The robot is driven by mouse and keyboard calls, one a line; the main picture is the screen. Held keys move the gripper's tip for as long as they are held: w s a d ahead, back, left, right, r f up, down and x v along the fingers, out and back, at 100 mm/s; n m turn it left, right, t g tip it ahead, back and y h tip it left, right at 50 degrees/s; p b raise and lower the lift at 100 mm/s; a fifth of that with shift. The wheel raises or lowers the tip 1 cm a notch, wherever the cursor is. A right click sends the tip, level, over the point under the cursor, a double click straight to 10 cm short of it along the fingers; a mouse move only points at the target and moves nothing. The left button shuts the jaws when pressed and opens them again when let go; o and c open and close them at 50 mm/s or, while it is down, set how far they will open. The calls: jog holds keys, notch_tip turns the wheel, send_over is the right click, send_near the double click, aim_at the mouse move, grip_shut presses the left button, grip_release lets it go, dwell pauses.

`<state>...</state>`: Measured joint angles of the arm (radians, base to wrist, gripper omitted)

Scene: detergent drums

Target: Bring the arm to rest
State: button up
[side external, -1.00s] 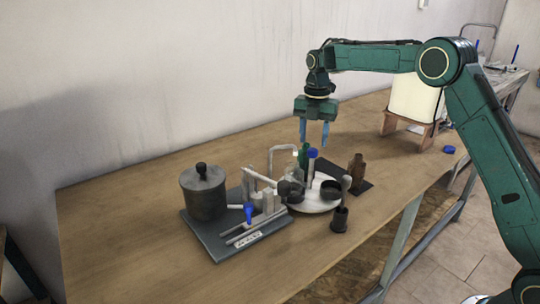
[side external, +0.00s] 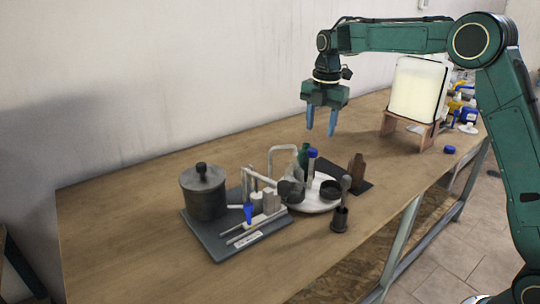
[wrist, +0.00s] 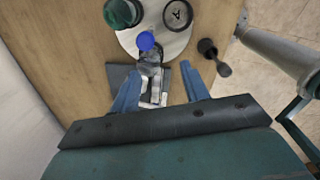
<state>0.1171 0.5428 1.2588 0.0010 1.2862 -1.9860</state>
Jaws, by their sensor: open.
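The fingers touch nothing.

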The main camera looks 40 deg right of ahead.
jog(key=s+a+r+m+t, duration=0.1)
jog(key=s+r+m, duration=0.2)
jog(key=s, duration=0.3)
jog(key=s+a+r+m+t, duration=0.1)
jog(key=s+a+r+m, duration=0.15)
jog(key=s+m, duration=0.2)
jog(key=s+a+r+m, duration=0.1)
jog(key=s+r+m, duration=0.2)
jog(key=s, duration=0.4)
jog(key=s+a+f+m+t, duration=0.1)
jog(key=s+f+m, duration=0.1)
jog(key=s+m, duration=0.3)
jog(key=s+f+m+t, duration=0.2)
jog(key=s+m, duration=0.4)
jog(key=s, duration=0.7)
jog(key=shift+a+f, duration=0.4)
jog(key=shift+f, duration=0.4)
